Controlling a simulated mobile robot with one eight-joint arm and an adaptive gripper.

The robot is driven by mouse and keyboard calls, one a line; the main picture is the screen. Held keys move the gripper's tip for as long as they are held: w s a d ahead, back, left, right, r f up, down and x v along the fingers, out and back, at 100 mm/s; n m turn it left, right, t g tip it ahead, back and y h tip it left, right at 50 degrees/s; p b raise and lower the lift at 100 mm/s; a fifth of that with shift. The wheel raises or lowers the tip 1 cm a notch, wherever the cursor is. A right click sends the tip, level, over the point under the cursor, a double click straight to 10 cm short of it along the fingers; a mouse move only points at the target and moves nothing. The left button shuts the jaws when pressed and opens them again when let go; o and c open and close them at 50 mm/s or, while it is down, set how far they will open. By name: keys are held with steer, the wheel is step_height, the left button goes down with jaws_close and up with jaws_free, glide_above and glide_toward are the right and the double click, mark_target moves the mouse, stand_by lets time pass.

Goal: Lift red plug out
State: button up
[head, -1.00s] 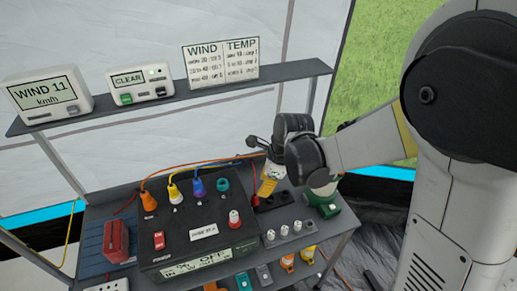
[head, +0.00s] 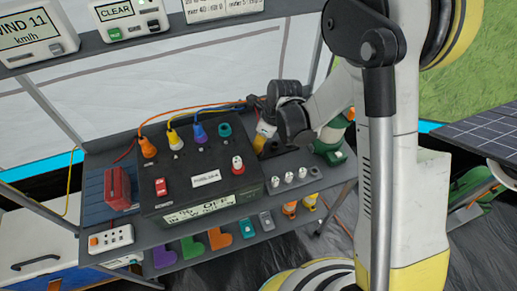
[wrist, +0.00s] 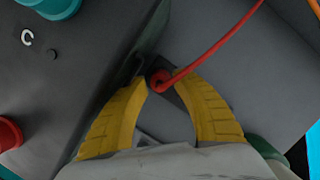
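The red plug (wrist: 158,82) shows in the wrist view as a small red end with a red cable (wrist: 212,48) running up and right from it. It sits beside the dark box, between the two yellow fingertips of my gripper (wrist: 166,88). The fingers are apart, one on each side of it, with a gap visible. Whether they touch the plug cannot be told. In the head view my gripper (head: 262,140) points down just right of the black power box (head: 200,180), and the plug is hidden there.
Orange (head: 147,147), yellow (head: 173,138) and blue (head: 198,133) plugs stand in the box top, near a teal socket (head: 224,130). A red-and-white knob (head: 237,165) is at its right front. A green item (head: 330,148) stands right of my gripper. A shelf (head: 170,38) runs above.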

steer(key=shift+x, duration=0.75)
steer(key=shift+r, duration=0.15)
jaws_close()
